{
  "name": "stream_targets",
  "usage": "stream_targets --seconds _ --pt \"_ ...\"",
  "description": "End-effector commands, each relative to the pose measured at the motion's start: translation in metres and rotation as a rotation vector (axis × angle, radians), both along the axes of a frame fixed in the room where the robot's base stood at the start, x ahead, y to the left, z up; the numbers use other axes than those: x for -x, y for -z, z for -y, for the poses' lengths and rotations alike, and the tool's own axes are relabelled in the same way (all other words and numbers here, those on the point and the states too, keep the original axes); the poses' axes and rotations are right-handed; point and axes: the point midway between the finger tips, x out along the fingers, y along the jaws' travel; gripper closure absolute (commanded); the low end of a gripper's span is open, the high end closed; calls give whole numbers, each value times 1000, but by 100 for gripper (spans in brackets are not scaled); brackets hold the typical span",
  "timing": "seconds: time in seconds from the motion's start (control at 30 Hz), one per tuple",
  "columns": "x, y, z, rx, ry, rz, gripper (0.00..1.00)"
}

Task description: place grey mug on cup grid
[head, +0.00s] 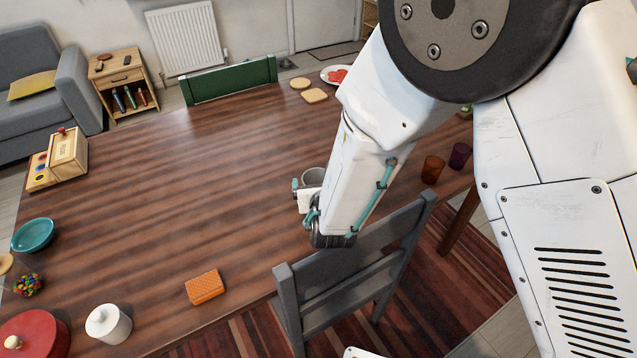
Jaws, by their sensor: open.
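A grey mug (313,176) stands on the wooden table, right of the picture's middle, partly hidden behind my arm. My gripper (299,187) is right beside the mug, low over the table. The gripper is open, but my arm link hides much of it. I cannot tell whether its fingers are around the mug or touching it. I see nothing that I can clearly name as the cup grid. A small orange block with a patterned top (205,287) lies near the table's front edge.
The table (190,190) is bare in its middle. A grey chair (350,265) stands close at the front edge, below my arm. Two dark tumblers (432,169) are at right. A teal bowl (33,235), white lidded pot (108,324) and red pot (35,335) are at left.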

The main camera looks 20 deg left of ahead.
Motion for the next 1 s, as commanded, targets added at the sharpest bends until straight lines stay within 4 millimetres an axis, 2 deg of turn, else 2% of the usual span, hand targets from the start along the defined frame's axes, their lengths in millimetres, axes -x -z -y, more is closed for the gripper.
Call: stream_targets --seconds 0.17,0.4,0.6,0.8,1.0 --pt "18 -9 8 1 -2 -1 8" --pt "61 -30 30 -1 -3 1 8" --pt "88 -43 44 -1 -3 0 8" --pt "99 -47 50 0 0 0 8" --pt "99 -48 50 -1 0 0 8"
